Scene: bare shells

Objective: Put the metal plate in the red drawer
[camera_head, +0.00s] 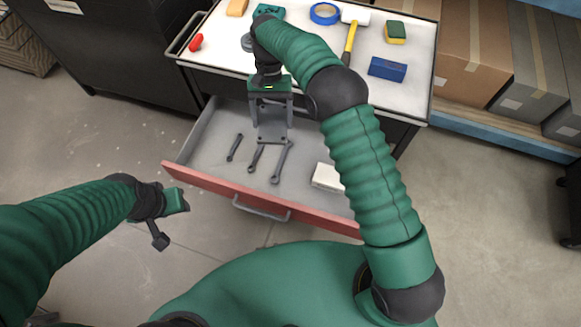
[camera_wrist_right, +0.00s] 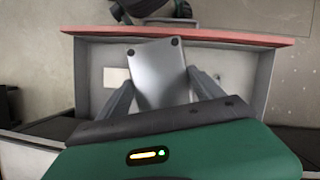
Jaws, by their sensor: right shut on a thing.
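The metal plate (camera_head: 272,125) is grey and flat, with dark round spots at two corners in the right wrist view (camera_wrist_right: 158,75). My right gripper (camera_head: 271,108) is shut on it, with a finger on each side (camera_wrist_right: 163,92). The plate is over the inside of the open red drawer (camera_head: 335,222); I cannot tell whether it touches the drawer's floor. The drawer's red front also shows in the right wrist view (camera_wrist_right: 180,36). My left gripper (camera_head: 172,222) is left of the drawer front, away from the plate; its jaw opening is unclear.
Several dark wrenches (camera_head: 256,158) and a white block (camera_head: 327,177) lie in the drawer. The cart top (camera_head: 310,62) above holds a hammer (camera_head: 350,42), blue tape (camera_head: 324,13), a blue box (camera_head: 387,69) and a sponge (camera_head: 396,33). Shelved cardboard boxes (camera_head: 480,40) stand at right.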

